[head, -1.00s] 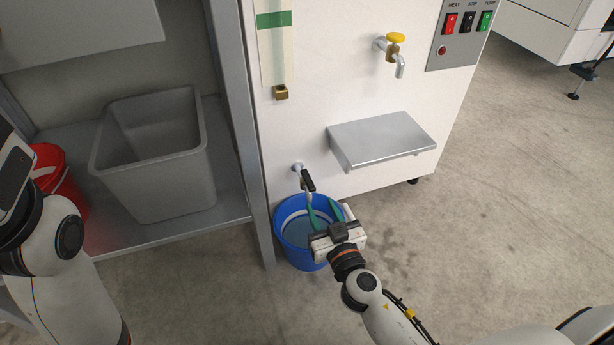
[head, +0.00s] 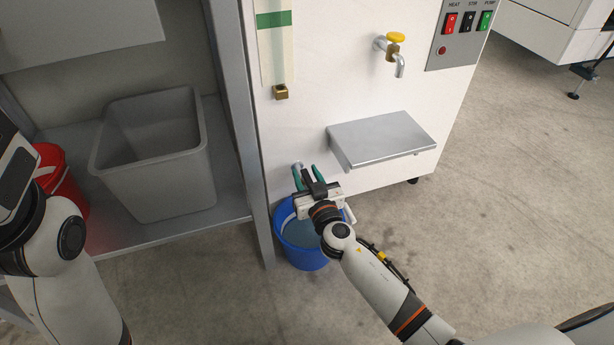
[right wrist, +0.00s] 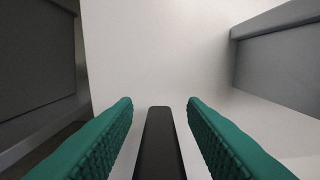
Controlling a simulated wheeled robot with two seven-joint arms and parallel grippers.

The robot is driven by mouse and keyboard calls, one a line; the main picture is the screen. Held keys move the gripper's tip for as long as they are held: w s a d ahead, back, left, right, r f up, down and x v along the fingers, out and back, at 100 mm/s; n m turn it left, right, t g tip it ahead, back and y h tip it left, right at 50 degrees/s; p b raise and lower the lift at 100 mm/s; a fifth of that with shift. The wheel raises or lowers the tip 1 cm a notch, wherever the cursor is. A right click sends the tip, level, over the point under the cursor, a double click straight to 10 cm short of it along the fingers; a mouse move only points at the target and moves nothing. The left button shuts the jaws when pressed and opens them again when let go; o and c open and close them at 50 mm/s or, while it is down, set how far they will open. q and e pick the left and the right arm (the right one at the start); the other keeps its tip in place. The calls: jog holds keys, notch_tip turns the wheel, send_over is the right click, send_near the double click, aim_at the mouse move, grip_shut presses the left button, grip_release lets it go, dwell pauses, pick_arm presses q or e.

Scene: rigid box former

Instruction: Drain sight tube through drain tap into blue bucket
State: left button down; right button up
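The blue bucket (head: 305,252) stands on the floor against the white machine, below the drain tap (head: 297,166). A grey-blue surface shows inside it. My right gripper (head: 308,177) is at the tap, above the bucket. In the right wrist view, its green fingers (right wrist: 160,110) are open on either side of the tap's black lever (right wrist: 160,140), with a gap on both sides. The tap's spout is hidden behind the gripper. The sight tube strip (head: 275,55) with a green band runs down the machine to a brass fitting (head: 281,92); its level is unclear. My left gripper is out of view.
A metal shelf (head: 205,262) at left holds a grey bin (head: 150,180) and a red bucket (head: 62,180). A metal ledge (head: 382,138) juts out right of the drain tap. A yellow-handled tap (head: 395,40) and a switch panel (head: 465,35) are higher up. The floor at right is clear.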

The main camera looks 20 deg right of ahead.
grip_shut()
